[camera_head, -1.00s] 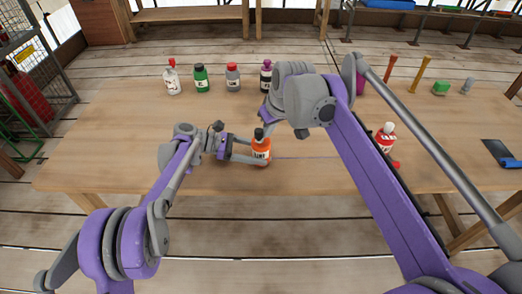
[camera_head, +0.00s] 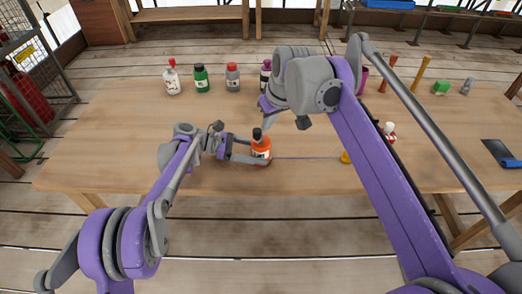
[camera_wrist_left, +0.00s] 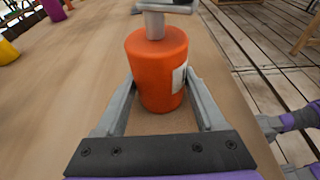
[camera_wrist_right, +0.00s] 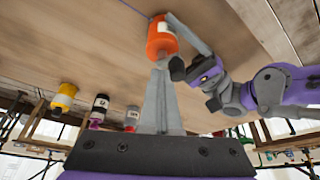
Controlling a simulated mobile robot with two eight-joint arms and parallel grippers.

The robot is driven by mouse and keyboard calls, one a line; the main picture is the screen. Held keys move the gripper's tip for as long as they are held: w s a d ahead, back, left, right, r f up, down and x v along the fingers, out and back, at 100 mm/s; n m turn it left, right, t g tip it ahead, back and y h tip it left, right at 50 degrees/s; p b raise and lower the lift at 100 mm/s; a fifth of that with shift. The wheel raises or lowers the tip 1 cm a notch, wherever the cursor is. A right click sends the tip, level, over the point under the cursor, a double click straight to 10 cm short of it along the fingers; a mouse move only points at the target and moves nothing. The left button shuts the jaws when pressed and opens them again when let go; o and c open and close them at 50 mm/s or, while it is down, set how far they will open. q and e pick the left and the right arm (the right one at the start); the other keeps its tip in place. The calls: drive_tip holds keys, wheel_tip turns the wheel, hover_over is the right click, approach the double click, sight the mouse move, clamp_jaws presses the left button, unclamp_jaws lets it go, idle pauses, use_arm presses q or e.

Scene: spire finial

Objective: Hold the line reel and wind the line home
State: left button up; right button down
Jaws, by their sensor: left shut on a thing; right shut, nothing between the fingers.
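The orange line reel (camera_head: 262,149), bottle-shaped with a pale label and a dark top, stands upright on the table. My left gripper (camera_head: 258,158) is shut on its body; both fingers flank the reel (camera_wrist_left: 158,75) in the left wrist view. A grey stem (camera_wrist_left: 154,25) rises from its top. A thin bluish line (camera_head: 305,158) runs right from the reel along the table. The right arm partly hides this gripper in the head view.
White (camera_head: 172,78), green (camera_head: 201,78) and grey (camera_head: 232,77) bottles stand along the back edge, with a purple-topped one (camera_head: 265,76) beside them. A yellow object (camera_head: 346,157) and a red-and-white bottle (camera_head: 389,132) are partly hidden by my right arm. The table's front left is clear.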

drive_tip(key=shift+r, duration=1.95)
